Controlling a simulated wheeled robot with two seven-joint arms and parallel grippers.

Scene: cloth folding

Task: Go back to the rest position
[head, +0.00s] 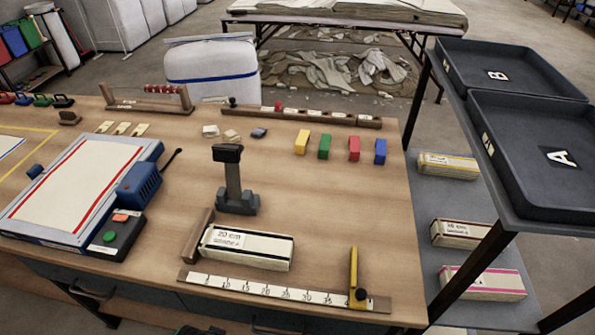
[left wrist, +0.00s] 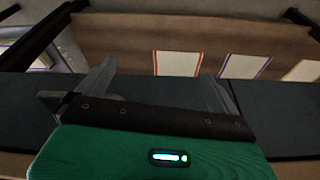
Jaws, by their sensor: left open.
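My left gripper (left wrist: 160,76) shows in the left wrist view. Its two grey fingers stand wide apart with nothing between them. Beyond the fingers are a dark grey band and a brown surface with pale, colour-edged panels. My right gripper is in neither view. In the head view a folded cloth bundle labelled 20 cm (head: 246,247) lies near the front of the wooden table (head: 300,190), against a brown stop and behind a ruler strip (head: 275,290). No gripper is clearly visible at the table in the head view.
A flat board (head: 75,190) with a blue motor and a button box (head: 108,235) fills the table's left. A dark upright post (head: 234,180) stands mid-table; a yellow upright (head: 354,275) stands at front right. Trays A (head: 515,200) and B (head: 455,65) are on the right rack.

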